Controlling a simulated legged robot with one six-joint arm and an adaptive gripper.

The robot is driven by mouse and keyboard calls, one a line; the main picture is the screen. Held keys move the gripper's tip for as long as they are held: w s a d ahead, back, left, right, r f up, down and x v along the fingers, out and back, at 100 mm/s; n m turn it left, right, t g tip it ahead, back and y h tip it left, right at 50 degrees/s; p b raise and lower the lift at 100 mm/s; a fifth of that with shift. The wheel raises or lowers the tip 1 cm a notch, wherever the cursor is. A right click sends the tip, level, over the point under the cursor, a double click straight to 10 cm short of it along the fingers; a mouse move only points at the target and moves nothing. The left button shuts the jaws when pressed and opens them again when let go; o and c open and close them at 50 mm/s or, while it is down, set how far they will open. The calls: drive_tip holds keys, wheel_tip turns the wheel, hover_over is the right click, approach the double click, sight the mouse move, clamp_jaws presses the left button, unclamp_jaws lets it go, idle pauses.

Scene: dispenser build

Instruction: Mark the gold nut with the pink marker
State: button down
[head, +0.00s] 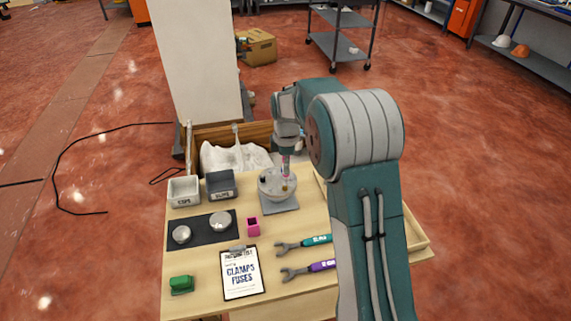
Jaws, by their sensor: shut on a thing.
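My gripper (287,153) points down above the round grey dispenser (270,193), which stands on a grey plate on the table. It is shut on the pink marker (285,174), of which only a small pink part shows below the fingers. The marker's lower end is close over the dispenser top. A small gold-brown piece (285,188), which looks like the gold nut, sits on the dispenser just below it. Whether the marker touches it is too small to tell. A small dark piece (263,180) is at the dispenser's left side.
A pink square holder (253,227) stands left of centre. Grey bins (184,191) (221,185), a dark mat (202,240) with two round metal pieces, a green block (181,285), a clipboard (241,285) and two wrenches (307,242) (310,270) lie around. A white panel (197,60) rises behind.

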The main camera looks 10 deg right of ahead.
drive_tip(key=shift+f, duration=0.75)
idle(0.8)
drive_tip(key=shift+s+a+f, duration=0.2)
drive_tip(key=shift+s+a, duration=0.2)
drive_tip(key=shift+s, duration=0.15)
idle(1.1)
drive_tip(key=shift+s+a+r, duration=0.2)
drive_tip(key=shift+s+a, duration=0.15)
drive_tip(key=shift+a, duration=0.1)
idle(0.3)
drive_tip(key=shift+f, duration=0.85)
idle(0.8)
wheel_tip(320, 180, up, 6)
idle(1.3)
